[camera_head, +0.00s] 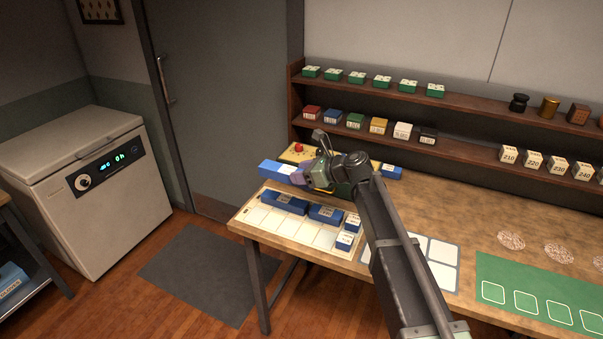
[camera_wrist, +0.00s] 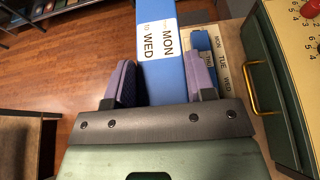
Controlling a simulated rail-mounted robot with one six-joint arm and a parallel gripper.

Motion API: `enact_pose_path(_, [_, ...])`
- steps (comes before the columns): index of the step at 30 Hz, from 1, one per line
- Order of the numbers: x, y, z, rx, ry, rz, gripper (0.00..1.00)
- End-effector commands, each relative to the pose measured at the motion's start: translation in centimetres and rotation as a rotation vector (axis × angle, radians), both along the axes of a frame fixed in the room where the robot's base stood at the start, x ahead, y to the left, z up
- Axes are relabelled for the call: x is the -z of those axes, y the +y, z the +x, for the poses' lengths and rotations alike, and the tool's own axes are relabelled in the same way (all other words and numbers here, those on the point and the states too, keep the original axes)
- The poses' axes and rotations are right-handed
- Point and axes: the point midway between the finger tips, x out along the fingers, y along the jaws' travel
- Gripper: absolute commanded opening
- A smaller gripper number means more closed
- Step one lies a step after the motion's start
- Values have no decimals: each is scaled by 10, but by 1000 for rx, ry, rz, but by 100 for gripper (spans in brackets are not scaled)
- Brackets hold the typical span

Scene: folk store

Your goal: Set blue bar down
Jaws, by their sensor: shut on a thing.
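My gripper (camera_head: 314,176) is over the back left part of the table, shut on a long blue bar (camera_head: 276,168). In the wrist view, the bar (camera_wrist: 162,70) lies between my two purple fingers (camera_wrist: 162,84); its white label reads "MON to WED". In the head view, the bar sticks out left of my gripper, above the back edge of a cream planner board (camera_head: 303,240). The board bears darker blue bars (camera_head: 284,203) and small labelled blue blocks (camera_head: 348,228). My gripper hides part of the board's back side.
A yellowish panel with a red button (camera_head: 298,148) stands behind my gripper. A green cabinet with a yellow handle (camera_wrist: 262,88) is close on the right in the wrist view. A wooden shelf (camera_head: 460,150) with labelled blocks runs along the wall. Floor lies left of the table.

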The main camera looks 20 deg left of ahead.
Motion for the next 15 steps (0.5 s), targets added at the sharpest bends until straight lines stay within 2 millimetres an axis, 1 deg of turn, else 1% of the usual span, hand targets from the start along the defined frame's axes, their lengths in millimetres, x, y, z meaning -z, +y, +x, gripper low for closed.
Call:
enact_pose_path(2, [1,7,1,-2,0,0,22])
enact_pose_path(5, [0,34,3,-9,1,1,22])
enact_pose_path(6, [-1,46,3,-12,0,1,22])
enact_pose_path(9, [-1,65,2,-14,0,1,22])
enact_pose_path(11, [-1,66,1,-13,0,1,22])
enact_pose_path(13, [4,65,1,-13,0,1,22])
enact_pose_path(15, [17,65,1,-13,0,1,22])
